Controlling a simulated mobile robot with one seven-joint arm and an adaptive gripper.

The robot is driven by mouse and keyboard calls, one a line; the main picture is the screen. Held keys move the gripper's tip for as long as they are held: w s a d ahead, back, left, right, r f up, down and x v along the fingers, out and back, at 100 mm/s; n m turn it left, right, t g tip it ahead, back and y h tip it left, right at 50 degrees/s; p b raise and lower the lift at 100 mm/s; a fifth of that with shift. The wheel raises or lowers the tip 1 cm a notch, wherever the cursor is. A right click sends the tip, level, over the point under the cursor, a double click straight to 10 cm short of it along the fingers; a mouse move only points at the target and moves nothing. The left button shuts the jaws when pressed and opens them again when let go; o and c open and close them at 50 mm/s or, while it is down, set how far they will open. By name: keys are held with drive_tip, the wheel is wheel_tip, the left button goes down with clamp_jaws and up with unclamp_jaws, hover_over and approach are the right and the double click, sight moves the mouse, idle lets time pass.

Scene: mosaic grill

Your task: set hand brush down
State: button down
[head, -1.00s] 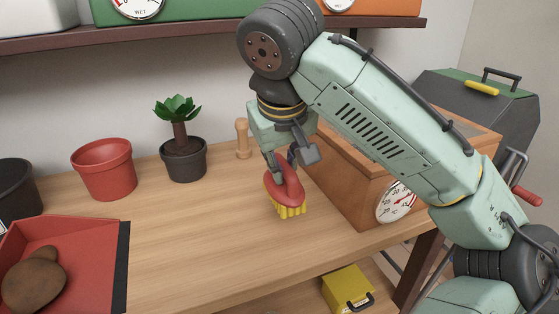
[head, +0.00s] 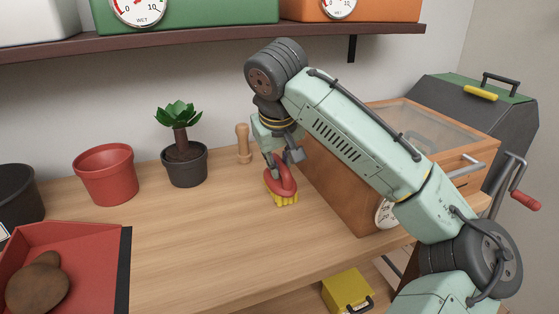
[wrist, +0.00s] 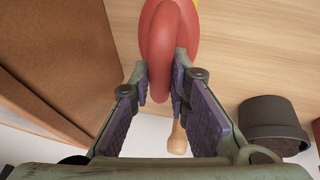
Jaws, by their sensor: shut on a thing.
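The hand brush (head: 284,186) has a red handle and body with yellow bristles pointing down. It is at the middle of the wooden bench, left of the wooden box. My gripper (head: 271,161) is shut on its red handle from above. In the wrist view the red brush (wrist: 168,40) shows between the fingers of my gripper (wrist: 162,84), with a bit of yellow at its far edge. The bristles are at or just above the bench top; I cannot tell whether they touch it.
The bench (head: 205,235) is clear left of and in front of the brush. A wooden peg (head: 243,144), a potted plant (head: 184,163) and a red pot (head: 106,175) stand at the back. A red dustpan (head: 90,255) holding a brown lump lies left. The wooden box (head: 345,190) stands close right.

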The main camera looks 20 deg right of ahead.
drive_tip(key=shift+f, duration=0.1)
drive_tip(key=c, duration=1.5)
unclamp_jaws()
drive_tip(key=shift+c, duration=0.2)
drive_tip(key=shift+r, duration=0.25)
drive_tip(key=v, duration=1.2)
drive_tip(key=shift+f, duration=0.15)
